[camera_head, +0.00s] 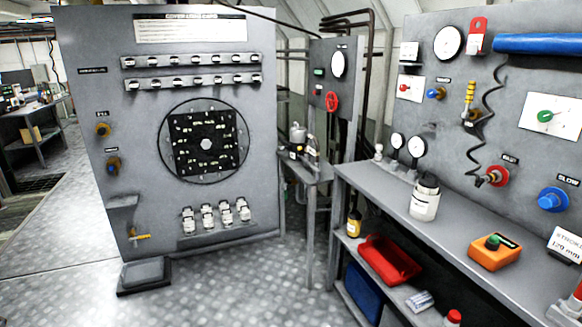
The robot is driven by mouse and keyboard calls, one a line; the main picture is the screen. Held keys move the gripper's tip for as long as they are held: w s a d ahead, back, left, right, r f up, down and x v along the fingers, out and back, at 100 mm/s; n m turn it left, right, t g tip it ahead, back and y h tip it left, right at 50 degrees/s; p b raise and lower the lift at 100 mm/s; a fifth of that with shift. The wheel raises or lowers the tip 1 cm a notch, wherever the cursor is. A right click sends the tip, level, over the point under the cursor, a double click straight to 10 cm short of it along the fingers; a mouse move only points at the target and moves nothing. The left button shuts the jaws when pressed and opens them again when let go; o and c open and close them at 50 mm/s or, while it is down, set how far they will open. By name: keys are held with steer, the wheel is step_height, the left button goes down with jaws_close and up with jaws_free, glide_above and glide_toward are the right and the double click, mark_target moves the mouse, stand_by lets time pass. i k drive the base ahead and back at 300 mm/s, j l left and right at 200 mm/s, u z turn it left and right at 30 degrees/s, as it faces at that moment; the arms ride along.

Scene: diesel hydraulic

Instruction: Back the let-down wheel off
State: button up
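No label reading "let-down" can be made out, so I cannot tell for certain which control is the let-down wheel. A red handwheel (332,101) is on the narrow grey panel (341,128) in the middle, below a round white gauge (339,64) and a small green control (319,72). On the right-hand panel there is a red knob (497,176) and a blue knob (552,200), both with small labels. How far any of them is turned cannot be seen. My gripper is not in view.
A large grey cabinet (90,60) with a round dark dial stands at left, with a black-based pad (145,273) on the floor before it. A grey bench (460,248) at right carries a white jar (424,199) and an orange button box (495,253). The middle floor is clear.

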mark_target(333, 102)
steer(key=i+j, duration=0.15)
steer(key=i, duration=0.3)
steer(key=i+j, duration=0.2)
steer(key=i, duration=0.25)
steer(key=i+j, duration=0.15)
steer(key=i, duration=0.3)
steer(key=i+j, duration=0.15)
steer(key=i, duration=0.3)
